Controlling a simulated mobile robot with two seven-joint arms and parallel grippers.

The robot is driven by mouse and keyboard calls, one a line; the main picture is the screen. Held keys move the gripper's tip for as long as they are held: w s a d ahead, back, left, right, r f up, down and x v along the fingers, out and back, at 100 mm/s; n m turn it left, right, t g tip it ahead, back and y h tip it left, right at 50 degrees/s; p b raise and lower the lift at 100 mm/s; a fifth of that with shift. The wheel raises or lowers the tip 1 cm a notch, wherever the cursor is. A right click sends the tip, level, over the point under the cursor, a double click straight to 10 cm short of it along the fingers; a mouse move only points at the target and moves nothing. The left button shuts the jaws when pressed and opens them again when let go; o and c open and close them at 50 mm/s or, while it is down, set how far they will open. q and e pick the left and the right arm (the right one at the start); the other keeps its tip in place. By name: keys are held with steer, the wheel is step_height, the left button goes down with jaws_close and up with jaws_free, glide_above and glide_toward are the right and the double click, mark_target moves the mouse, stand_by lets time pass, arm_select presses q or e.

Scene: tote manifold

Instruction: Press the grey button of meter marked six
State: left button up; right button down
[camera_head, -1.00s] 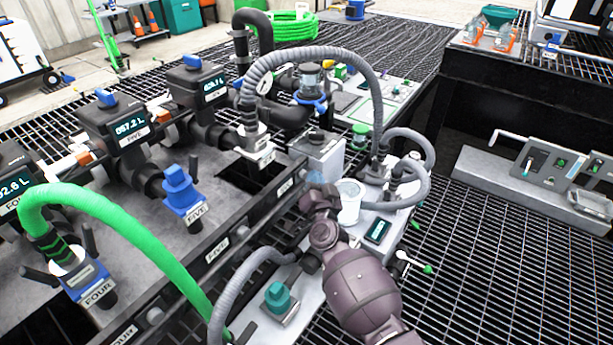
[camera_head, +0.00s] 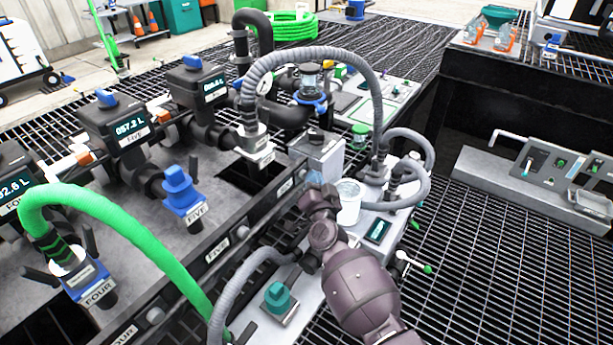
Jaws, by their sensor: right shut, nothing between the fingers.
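The meter with a dark body, blue cap and lit display (camera_head: 214,88) stands at the back of the manifold and looks like meter six; its name plate is hard to read. A small plate (camera_head: 285,187) is on the manifold's front edge below it. Round grey buttons show beside the similar plates for five (camera_head: 243,232) and four (camera_head: 155,315). The matching button by the furthest plate is hidden behind my right gripper (camera_head: 314,186). That gripper is shut and empty, its tip close to the front edge; I cannot tell whether it touches the button. My left gripper is not in view.
Meter five (camera_head: 115,125) stands nearer, left of the furthest meter. A green hose (camera_head: 130,230) and grey hoses (camera_head: 310,52) arch over the manifold. A grey box with a dark knob (camera_head: 318,150) and a white cup (camera_head: 348,200) stand close to my right gripper.

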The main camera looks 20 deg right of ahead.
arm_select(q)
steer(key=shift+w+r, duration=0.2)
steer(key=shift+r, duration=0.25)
arm_select(e)
steer(key=shift+s+d, duration=0.5)
steer(key=shift+s, duration=0.15)
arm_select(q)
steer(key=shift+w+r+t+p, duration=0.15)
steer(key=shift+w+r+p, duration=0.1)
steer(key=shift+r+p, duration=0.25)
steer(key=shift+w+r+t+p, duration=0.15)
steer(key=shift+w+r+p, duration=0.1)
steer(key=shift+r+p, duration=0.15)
arm_select(e)
steer(key=s+d, duration=0.1)
steer(key=s, duration=0.1)
steer(key=s+d, duration=0.2)
